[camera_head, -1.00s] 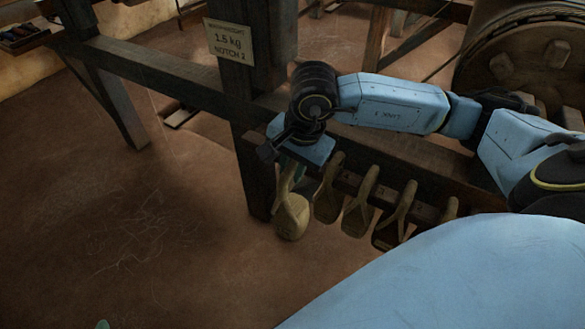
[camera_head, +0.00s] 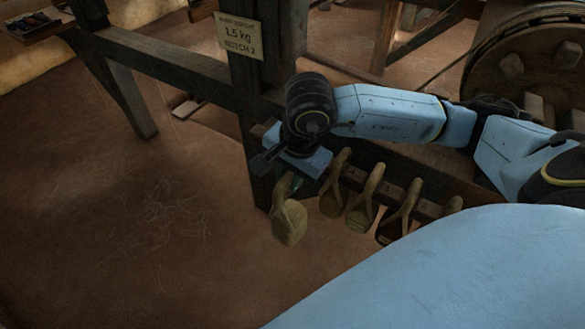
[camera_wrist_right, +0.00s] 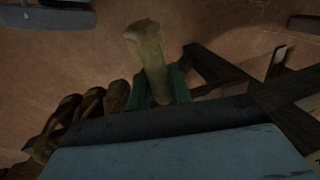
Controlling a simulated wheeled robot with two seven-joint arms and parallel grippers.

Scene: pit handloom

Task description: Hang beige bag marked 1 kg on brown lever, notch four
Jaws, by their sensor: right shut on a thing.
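A beige bag (camera_head: 289,224) hangs by its strap below my right gripper (camera_head: 289,184), left of the row of hanging bags. My right gripper is shut on the strap and holds the bag above the floor. In the right wrist view the bag (camera_wrist_right: 147,45) sticks out from between the teal fingers of the gripper (camera_wrist_right: 160,84). Its marking is too small or turned away to read. I cannot make out the brown lever or its notches. My left gripper is not in view.
Several similar bags (camera_head: 362,214) hang on a wooden rail (camera_head: 428,209) just right of the held bag. A dark post (camera_head: 262,75) with a sign (camera_head: 240,37) reading 1.5 kg, notch 2 stands behind my gripper. The floor at left is clear.

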